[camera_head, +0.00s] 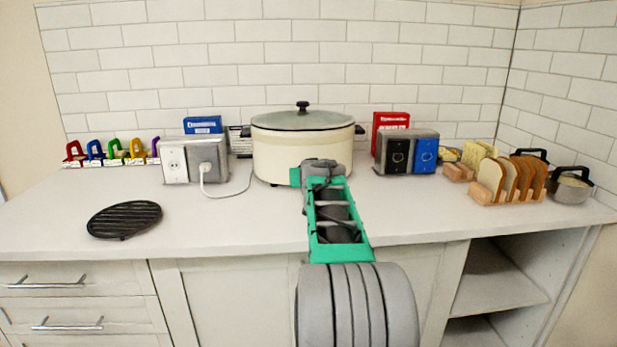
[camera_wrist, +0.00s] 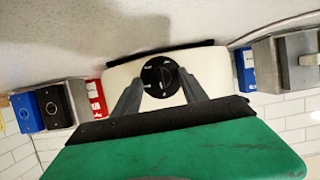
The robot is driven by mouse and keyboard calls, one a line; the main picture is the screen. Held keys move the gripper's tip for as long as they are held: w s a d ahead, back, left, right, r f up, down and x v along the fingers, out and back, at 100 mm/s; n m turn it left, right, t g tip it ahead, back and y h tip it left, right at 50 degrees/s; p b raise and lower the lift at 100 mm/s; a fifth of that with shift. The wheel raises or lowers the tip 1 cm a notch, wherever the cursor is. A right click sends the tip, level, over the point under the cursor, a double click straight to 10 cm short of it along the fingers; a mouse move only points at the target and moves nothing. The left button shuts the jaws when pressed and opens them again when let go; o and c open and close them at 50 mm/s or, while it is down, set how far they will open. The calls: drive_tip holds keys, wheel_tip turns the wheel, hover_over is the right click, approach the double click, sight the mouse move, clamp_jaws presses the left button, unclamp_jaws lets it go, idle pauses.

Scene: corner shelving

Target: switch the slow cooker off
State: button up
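The slow cooker (camera_head: 290,152) is a cream oval pot with a grey lid and black lid knob, standing on the counter against the tiled wall. In the wrist view, which looks upside down, its cream front (camera_wrist: 205,62) carries a round black dial (camera_wrist: 160,77). My gripper (camera_wrist: 161,80) is at the front of the cooker, its two fingers apart, one on each side of the dial. I cannot tell whether the fingertips touch it. In the head view my arm hides the dial and the fingers.
A grey outlet box (camera_head: 195,158) with a white plug and cable stands left of the cooker. A box with black and blue switch plates (camera_head: 407,153) stands to the right. A black trivet (camera_head: 124,219), a bread rack (camera_head: 508,200) and a small pot (camera_head: 570,189) are farther out. The front counter is mostly clear.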

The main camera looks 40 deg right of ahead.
drive_tip(key=v, duration=0.7)
drive_tip(key=shift+s+a+r, duration=0.1)
drive_tip(key=shift+s+a, duration=0.1)
drive_tip(key=shift+s, duration=0.1)
drive_tip(key=s+a+n+g+y+p, duration=0.25)
drive_tip(key=a+p, duration=0.45)
drive_tip(key=a, duration=0.5)
drive_tip(key=s+a+n+g+y+p, duration=0.1)
drive_tip(key=s+a+y+p, duration=0.2)
drive_tip(key=a+p, duration=0.7)
drive_tip(key=s+a+f+n+g+y+p, duration=0.1)
drive_tip(key=s+a+f+g+p, duration=0.1)
drive_tip(key=s+a, duration=0.5)
drive_tip(key=s+a+f+n+g+y+p, duration=0.1)
drive_tip(key=s+a+f+n+g+p, duration=0.1)
drive_tip(key=s+a, duration=0.6)
drive_tip(key=shift+a, duration=0.2)
